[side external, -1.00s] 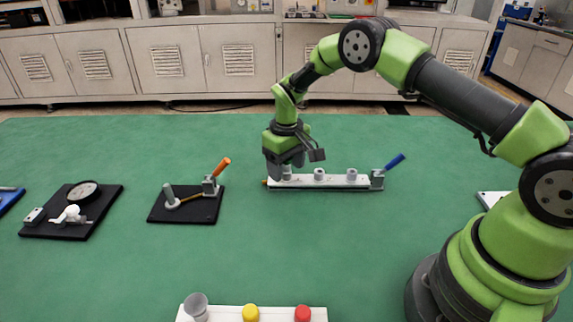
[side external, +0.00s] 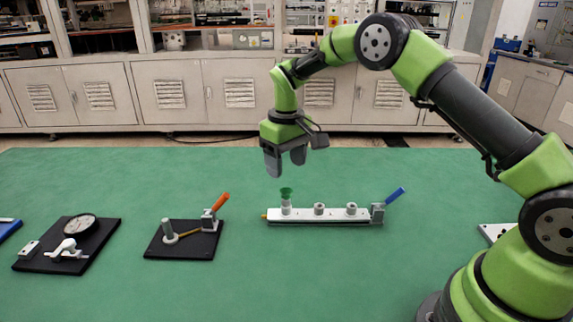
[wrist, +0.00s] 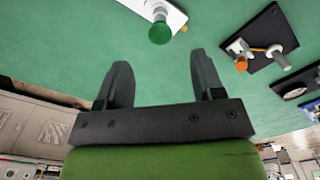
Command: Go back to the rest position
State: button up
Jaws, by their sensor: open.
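My gripper (side external: 285,162) is open and empty in the side external view, its fingers pointing down above the left end of the white rail (side external: 336,216). A green funnel-shaped piece (side external: 286,192) stands upright at the rail's leftmost grey socket, a little below my fingertips and apart from them. In the wrist view my two dark fingers (wrist: 158,85) are spread with nothing between them. The green piece (wrist: 159,33) shows beyond them at the top, on the white rail (wrist: 171,12).
A blue-handled clamp (side external: 386,203) sits at the rail's right end. To the left are a black plate with an orange-handled clamp (side external: 213,208) and a black plate with a dial gauge (side external: 80,227). The green table (side external: 330,275) is clear in front. Cabinets (side external: 190,95) stand behind.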

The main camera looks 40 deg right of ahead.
jog(key=s+a+r+m+t, duration=0.1)
jog(key=s+r+t, duration=0.1)
jog(key=s+r, duration=0.45)
jog(key=s+a+r+m+t, duration=0.1)
jog(key=s+a+r, duration=0.15)
jog(key=r, duration=0.75)
jog(key=s+a+r+m+t+y, duration=0.1)
jog(key=s+t, duration=0.3)
jog(key=s, duration=1.4)
jog(key=shift+a+m+y, duration=0.35)
jog(key=shift+m+y, duration=0.15)
